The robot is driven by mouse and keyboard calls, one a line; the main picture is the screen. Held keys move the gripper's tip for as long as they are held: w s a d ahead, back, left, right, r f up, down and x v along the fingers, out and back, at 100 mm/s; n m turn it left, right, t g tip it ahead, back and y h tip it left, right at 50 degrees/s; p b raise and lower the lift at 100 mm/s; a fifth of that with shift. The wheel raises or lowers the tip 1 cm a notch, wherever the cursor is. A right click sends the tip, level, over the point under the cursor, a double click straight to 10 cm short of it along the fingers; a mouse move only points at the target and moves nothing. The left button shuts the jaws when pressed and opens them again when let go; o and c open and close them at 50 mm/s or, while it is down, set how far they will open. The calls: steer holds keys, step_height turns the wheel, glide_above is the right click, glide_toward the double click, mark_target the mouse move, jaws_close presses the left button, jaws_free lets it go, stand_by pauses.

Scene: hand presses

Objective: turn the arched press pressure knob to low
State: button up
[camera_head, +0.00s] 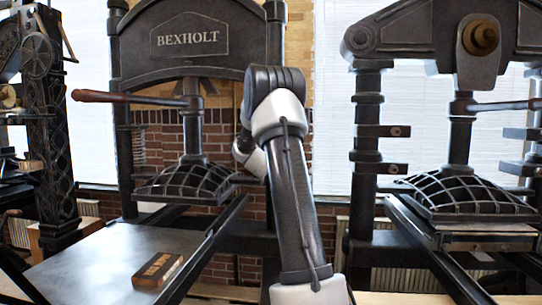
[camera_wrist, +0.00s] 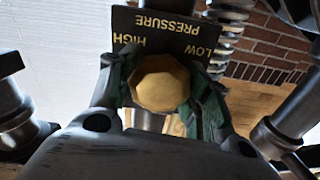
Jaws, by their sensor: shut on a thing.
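The arched press (camera_head: 196,40) stands left of centre in the head view, with the name BEXHOLT on its curved top. My arm crosses in front of its right column, and my gripper's fingers and the knob cannot be made out there. In the wrist view, the yellow-brown faceted pressure knob (camera_wrist: 160,83) sits in front of a dark plate (camera_wrist: 166,28) reading PRESSURE, HIGH and LOW upside down. HIGH is at the left and LOW at the right. My gripper (camera_wrist: 162,88) is shut on the knob, a green-padded finger on either side. No pointer shows, so its setting cannot be told.
A long bar with a brown handle (camera_head: 92,96) juts left from the arched press. A wooden block (camera_head: 157,269) lies on the flat bed (camera_head: 95,262) below. Another dark press (camera_head: 480,60) stands at right. In the wrist view, a coil spring (camera_wrist: 228,30) stands close behind the plate.

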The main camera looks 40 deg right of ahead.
steer(key=shift+f+n, duration=0.2)
steer(key=shift+n, duration=0.7)
steer(key=o, duration=1.1)
steer(key=shift+r, duration=0.1)
steer(key=shift+a, duration=0.1)
steer(key=v, duration=1.2)
